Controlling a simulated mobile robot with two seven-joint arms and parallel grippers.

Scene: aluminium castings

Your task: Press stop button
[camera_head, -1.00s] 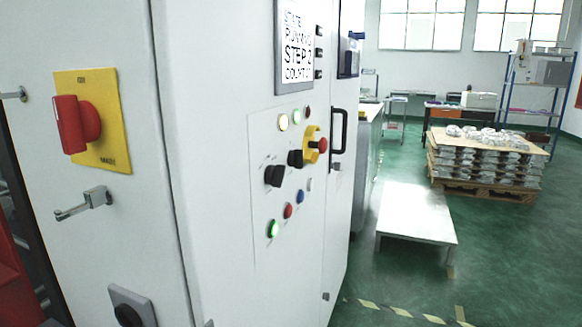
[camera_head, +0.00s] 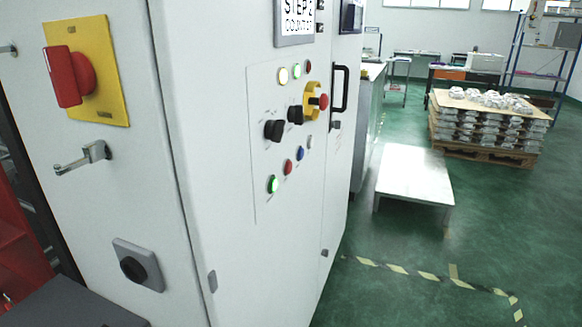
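A white control cabinet stands close in front, with a button panel (camera_head: 258,205) on its right face. The panel carries a lit green button (camera_head: 273,184), a red button (camera_head: 287,167), a blue button (camera_head: 300,153) and two black rotary switches. A red mushroom button (camera_head: 322,101) sits on a yellow collar (camera_head: 310,100). The labels are too small to read, so I cannot tell which is marked stop. Neither gripper shows in the view.
A red rotary switch on a yellow plate (camera_head: 112,101) and a latch handle (camera_head: 84,158) are on the cabinet's left face. A low white platform (camera_head: 414,174) stands right of the cabinet. A pallet of castings (camera_head: 480,125) stands behind. Green floor is free at the right.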

